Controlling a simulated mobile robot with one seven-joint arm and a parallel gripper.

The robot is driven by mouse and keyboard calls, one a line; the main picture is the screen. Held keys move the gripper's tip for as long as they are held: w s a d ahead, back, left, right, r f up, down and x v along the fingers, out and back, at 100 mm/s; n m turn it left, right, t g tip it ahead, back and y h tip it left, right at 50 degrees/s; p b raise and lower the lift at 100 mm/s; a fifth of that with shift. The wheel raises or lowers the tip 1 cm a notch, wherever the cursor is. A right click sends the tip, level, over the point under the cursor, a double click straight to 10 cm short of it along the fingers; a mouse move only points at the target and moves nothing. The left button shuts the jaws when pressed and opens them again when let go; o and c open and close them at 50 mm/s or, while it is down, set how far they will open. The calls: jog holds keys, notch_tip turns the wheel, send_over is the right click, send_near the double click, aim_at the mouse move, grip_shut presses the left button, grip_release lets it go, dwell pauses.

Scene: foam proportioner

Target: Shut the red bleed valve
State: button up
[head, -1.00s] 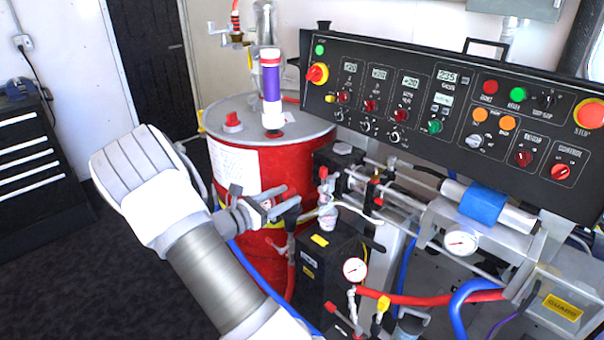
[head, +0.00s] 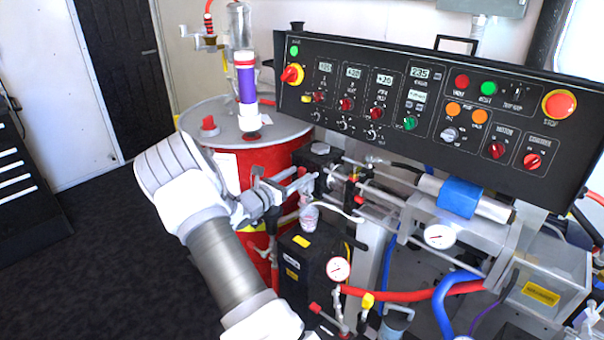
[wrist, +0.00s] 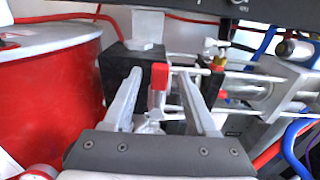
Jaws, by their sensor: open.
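The bleed valve shows in the wrist view as a red handle (wrist: 159,76) on a silver stem, standing between my two fingers. My gripper (wrist: 159,82) is open, with one finger on each side of the handle and a visible gap on both sides. In the head view my gripper (head: 305,180) reaches right over the black pump box; its fingers mostly hide the valve. A small clear cup (head: 309,215) hangs just below the fingertips. I cannot tell whether either finger touches the handle.
A red drum (head: 285,158) stands behind and left of my gripper. The control panel (head: 430,110) overhangs on the right. A black box (head: 305,262), a pressure gauge (head: 338,269) and a red hose (head: 410,294) lie close below. Metal rods and a brass fitting (wrist: 218,63) sit right of the fingers.

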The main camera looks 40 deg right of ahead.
jog(key=shift+w+d, duration=0.15)
jog(key=shift+d, duration=1.2)
grip_shut()
dwell(0.4)
